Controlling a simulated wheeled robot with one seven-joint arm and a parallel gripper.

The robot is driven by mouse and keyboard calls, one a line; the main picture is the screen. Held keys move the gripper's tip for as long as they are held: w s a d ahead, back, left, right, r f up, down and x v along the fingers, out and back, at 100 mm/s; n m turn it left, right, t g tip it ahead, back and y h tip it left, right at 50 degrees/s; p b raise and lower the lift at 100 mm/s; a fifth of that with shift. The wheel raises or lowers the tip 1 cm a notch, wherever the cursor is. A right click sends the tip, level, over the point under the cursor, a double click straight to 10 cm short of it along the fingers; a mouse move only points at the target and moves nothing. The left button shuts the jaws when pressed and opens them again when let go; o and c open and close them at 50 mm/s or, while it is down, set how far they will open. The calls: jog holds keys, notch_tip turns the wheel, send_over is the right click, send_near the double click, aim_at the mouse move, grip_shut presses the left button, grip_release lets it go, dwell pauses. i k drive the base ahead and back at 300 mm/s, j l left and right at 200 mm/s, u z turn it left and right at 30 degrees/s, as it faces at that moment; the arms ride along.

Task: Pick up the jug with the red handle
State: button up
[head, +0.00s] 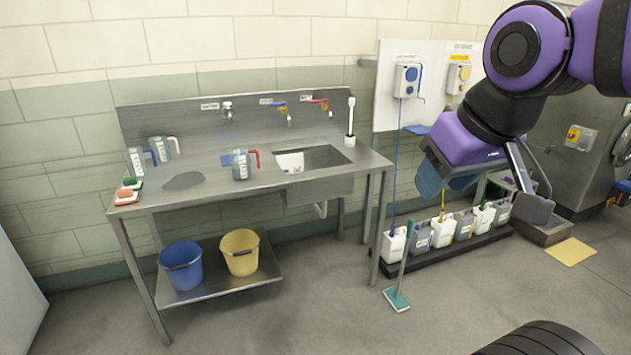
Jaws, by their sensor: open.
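The jug with the red handle (240,166) stands upright on the steel sink table (205,195), just left of the sink basin. It is grey with white markings, and its red handle points right. A jug with a blue handle (137,162) and a jug with a grey handle (162,150) stand at the table's left end. My gripper (487,196) is open and empty at the right, well away from the jug. It hangs in front of the row of canisters.
A sink basin (326,157) and a white brush (350,125) are right of the jug. Red and green scrubbers (126,193) lie at the table's left corner. Blue (181,268) and yellow (240,254) buckets stand on the lower shelf.

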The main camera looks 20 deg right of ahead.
aim_at(239, 156)
jog(key=i+j+z, duration=0.1)
jog(key=i+j, duration=0.25)
jog(key=i+j+z, duration=0.15)
jog(key=i+j, duration=0.3)
jog(key=i+j+z, duration=0.1)
jog(key=i+j, duration=0.3)
jog(key=i+j+z, duration=0.15)
jog(key=i+j, duration=0.2)
jog(key=j, duration=0.15)
jog(key=i+j+z, duration=0.1)
jog(key=i+j, duration=0.25)
jog(key=j, duration=0.2)
